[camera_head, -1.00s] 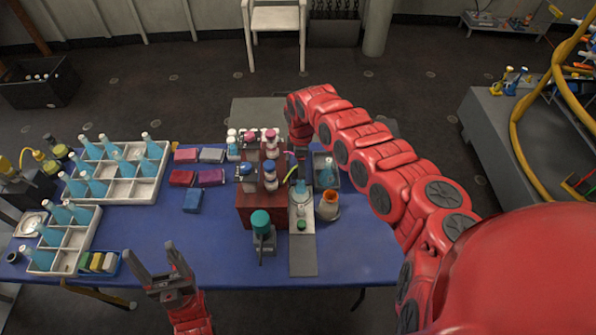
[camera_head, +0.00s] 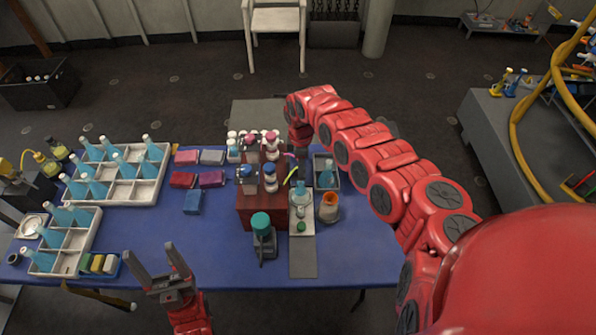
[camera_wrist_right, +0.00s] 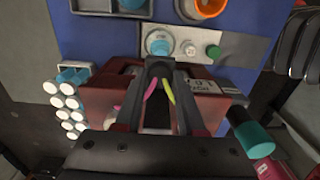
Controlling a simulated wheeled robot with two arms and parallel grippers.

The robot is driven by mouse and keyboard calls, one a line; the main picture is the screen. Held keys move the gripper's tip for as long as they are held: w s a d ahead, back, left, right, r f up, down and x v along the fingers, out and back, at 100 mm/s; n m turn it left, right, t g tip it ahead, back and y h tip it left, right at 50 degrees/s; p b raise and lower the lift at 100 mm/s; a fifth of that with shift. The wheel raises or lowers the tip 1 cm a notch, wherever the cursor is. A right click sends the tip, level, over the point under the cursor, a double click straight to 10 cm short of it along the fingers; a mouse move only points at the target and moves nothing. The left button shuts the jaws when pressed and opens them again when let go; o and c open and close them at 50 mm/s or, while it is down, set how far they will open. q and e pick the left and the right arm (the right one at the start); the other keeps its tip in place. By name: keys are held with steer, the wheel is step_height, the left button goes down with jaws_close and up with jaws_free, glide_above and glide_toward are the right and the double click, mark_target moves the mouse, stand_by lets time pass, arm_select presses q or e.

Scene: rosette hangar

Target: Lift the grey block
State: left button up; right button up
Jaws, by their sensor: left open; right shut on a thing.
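The grey block (camera_head: 211,156) lies flat on the blue table in the head view, right of a red block (camera_head: 186,157) and behind a dark purple-red block (camera_head: 211,178). My left gripper (camera_head: 158,265) is open and empty near the table's front edge, well in front of the grey block. My right gripper (camera_head: 298,158) is over the right side of the red box, away from the grey block. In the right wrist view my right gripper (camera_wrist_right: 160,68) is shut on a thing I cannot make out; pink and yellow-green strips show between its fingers.
The red box (camera_head: 262,210) stands mid-table with capped bottles on and behind it. A green-topped device (camera_head: 263,238) is in front of it. White racks of blue bottles (camera_head: 150,190) fill the left. An orange-rimmed jar (camera_head: 329,208) stands right.

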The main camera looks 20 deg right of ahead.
steer(key=shift+r+p, duration=1.6)
steer(key=shift+r, duration=0.65)
steer(key=shift+f, duration=0.1)
steer(key=o, duration=1)
step_height(320, 180, up, 7)
steer(key=p, duration=0.5)
